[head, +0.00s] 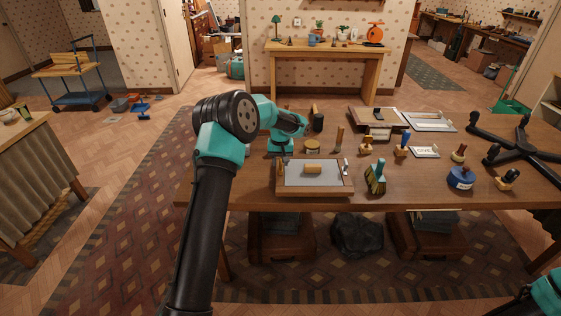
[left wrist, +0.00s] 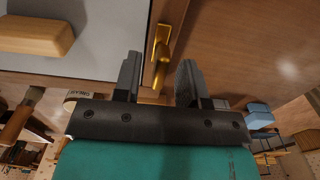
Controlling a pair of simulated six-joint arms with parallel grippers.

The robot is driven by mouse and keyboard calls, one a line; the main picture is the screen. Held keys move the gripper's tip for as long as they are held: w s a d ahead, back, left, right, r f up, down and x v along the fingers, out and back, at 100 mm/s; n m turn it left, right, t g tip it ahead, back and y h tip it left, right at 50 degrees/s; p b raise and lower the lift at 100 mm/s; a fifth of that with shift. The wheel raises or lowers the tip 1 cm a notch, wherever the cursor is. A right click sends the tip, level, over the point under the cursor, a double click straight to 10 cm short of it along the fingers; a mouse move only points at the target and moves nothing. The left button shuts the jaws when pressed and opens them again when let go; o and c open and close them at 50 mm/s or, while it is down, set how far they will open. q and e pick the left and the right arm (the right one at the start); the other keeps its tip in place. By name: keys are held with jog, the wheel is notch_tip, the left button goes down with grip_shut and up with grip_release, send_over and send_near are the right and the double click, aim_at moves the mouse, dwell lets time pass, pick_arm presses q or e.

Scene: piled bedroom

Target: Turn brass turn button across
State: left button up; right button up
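The brass turn button (left wrist: 160,62) shows in the left wrist view, lying lengthwise along the wooden frame edge beside a grey panel (left wrist: 98,50). In the head view the panel (head: 300,186) lies in a wooden frame at the table's front, with a wooden block handle (head: 313,169) on it. My left gripper (left wrist: 158,75) is open, with one finger on each side of the button and visible gaps. In the head view my left gripper (head: 284,155) is over the panel's left end; its fingertips and the button are hard to make out there. My right gripper is not in view.
A dark multi-legged stand (head: 525,145) lies at the right. The table's front left is clear.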

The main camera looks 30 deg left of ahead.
pick_arm(q)
grip_shut()
jog(key=shift+m, duration=0.5)
jog(key=m, duration=0.3)
jog(key=shift+m, duration=0.4)
jog(key=m, duration=1.3)
dwell(0.4)
